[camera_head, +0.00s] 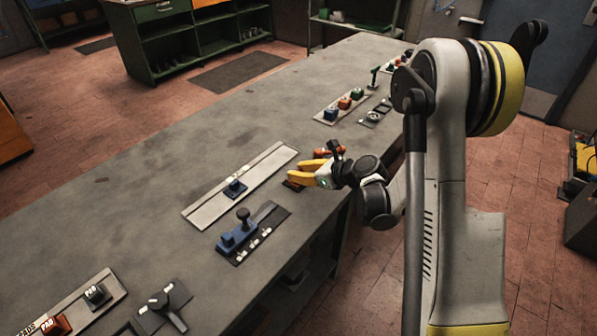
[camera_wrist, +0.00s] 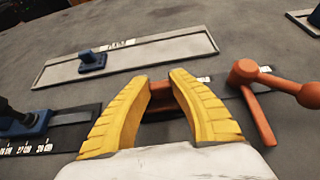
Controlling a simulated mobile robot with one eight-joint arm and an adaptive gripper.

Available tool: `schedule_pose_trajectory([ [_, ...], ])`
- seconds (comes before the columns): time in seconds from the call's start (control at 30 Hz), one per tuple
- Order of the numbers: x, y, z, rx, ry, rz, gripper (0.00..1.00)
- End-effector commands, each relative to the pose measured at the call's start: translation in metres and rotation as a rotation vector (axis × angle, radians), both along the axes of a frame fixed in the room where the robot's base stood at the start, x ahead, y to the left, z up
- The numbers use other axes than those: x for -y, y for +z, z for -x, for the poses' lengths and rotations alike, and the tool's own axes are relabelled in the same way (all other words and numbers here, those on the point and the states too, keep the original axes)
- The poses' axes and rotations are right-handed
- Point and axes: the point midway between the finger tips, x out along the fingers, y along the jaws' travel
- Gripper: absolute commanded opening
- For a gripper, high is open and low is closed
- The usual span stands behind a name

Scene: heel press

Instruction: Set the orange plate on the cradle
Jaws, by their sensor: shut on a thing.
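My gripper (camera_head: 304,176) has yellow fingers and sits low over the near right part of the bench. In the wrist view the fingers (camera_wrist: 160,85) are on both sides of a red-orange piece (camera_wrist: 161,87), and they are shut on it. The fingers hide much of it, and I cannot tell if it is the orange plate. A dark base (camera_wrist: 165,112) lies under it. An orange block (camera_head: 345,103) stands between a blue and a green one on a rack further back. No part is clearly marked as the cradle.
An orange lever with a rounded head (camera_wrist: 250,85) is close to the right finger. A pale rail with a blue block (camera_head: 235,187) lies to the left, and a blue slider unit (camera_head: 238,234) nearer.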

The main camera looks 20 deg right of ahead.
Motion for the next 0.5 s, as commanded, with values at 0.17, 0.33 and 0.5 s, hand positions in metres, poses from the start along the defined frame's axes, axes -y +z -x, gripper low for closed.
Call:
schedule_pose_trajectory([
  [0.17,-0.0001,-0.0021,-0.0001,0.0,0.0,0.0,0.0],
  [0.33,-0.0001,-0.0038,-0.0001,0.0,0.0,0.0,0.0],
  [0.5,0.0,-0.0055,-0.0001,0.0,0.0,0.0,0.0],
])
